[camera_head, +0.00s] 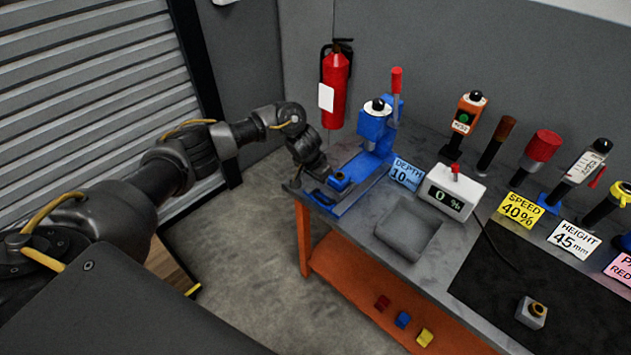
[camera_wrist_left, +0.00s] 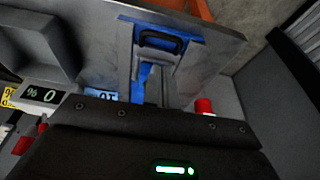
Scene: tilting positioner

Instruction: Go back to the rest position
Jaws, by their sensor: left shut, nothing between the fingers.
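My left gripper (camera_head: 322,172) is shut and empty. It hangs just above or beside the front end of the blue press-like device (camera_head: 371,140) at the table's left corner; I cannot tell whether it touches. In the left wrist view its dark body fills the bottom, with a green light, and the fingertips cannot be made out. The blue base with a black loop handle (camera_wrist_left: 162,41) lies ahead of it there. My right gripper is not in view.
A grey table (camera_head: 405,262) holds a grey tray (camera_head: 408,228), a white display box reading 0 % (camera_head: 450,192), a blue DEPTH card (camera_head: 406,174), and several upright tools and labels at the right. A red fire extinguisher (camera_head: 335,85) hangs behind. The floor left of the table is clear.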

